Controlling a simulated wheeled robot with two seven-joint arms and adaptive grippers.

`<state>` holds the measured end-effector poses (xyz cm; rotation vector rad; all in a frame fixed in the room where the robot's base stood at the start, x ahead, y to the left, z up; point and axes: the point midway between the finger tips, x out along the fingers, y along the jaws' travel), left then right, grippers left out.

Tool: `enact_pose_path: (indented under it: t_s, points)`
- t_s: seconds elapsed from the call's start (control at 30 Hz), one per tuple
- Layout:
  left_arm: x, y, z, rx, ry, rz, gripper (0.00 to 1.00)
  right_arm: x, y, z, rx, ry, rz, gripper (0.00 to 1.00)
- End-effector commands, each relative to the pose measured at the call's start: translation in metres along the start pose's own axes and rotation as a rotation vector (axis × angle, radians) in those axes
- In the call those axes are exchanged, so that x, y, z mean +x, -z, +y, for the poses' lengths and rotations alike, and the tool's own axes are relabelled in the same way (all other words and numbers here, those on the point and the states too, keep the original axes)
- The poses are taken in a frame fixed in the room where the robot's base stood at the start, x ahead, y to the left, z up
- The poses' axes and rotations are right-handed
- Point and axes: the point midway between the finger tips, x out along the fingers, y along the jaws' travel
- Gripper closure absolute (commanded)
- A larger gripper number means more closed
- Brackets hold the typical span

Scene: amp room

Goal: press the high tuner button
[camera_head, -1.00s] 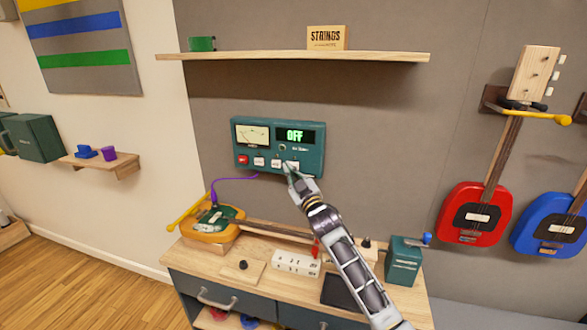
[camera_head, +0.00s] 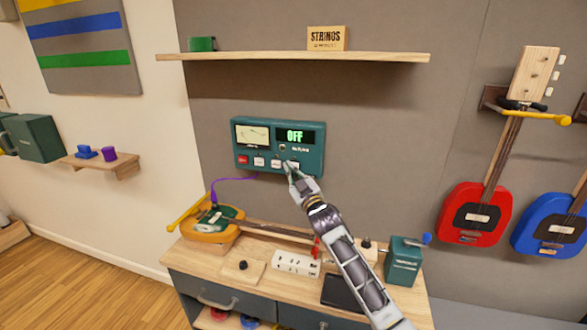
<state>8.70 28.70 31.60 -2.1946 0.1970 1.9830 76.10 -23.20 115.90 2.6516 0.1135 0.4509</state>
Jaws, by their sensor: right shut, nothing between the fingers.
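The teal tuner (camera_head: 256,160) hangs on the grey wall above the workbench. I cannot tell whether the tip touches that button. My left gripper is not in view.
A wooden shelf (camera_head: 290,57) is above the tuner. On the workbench (camera_head: 200,260) lie a yellow instrument (camera_head: 205,232) with a purple cable, a white block (camera_head: 296,263) and a teal box (camera_head: 403,262). Red (camera_head: 474,213) and blue (camera_head: 553,224) guitars hang at right.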

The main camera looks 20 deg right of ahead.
Motion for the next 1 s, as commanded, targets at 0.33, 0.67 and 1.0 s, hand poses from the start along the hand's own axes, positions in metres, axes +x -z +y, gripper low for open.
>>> enact_pose_path:
  t_s: [0.33,0.67,1.0]
  points:
    - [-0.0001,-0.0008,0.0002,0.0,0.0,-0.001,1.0,0.0,0.0,-0.0001,0.0,0.0,0.0,1.0]
    - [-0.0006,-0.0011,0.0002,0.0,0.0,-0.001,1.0,0.0011,-0.0007,0.0008,0.0,0.0,0.0,1.0]
    - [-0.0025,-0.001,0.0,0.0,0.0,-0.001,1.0,0.006,-0.0033,0.0046,0.0,0.0,0.001,1.0]
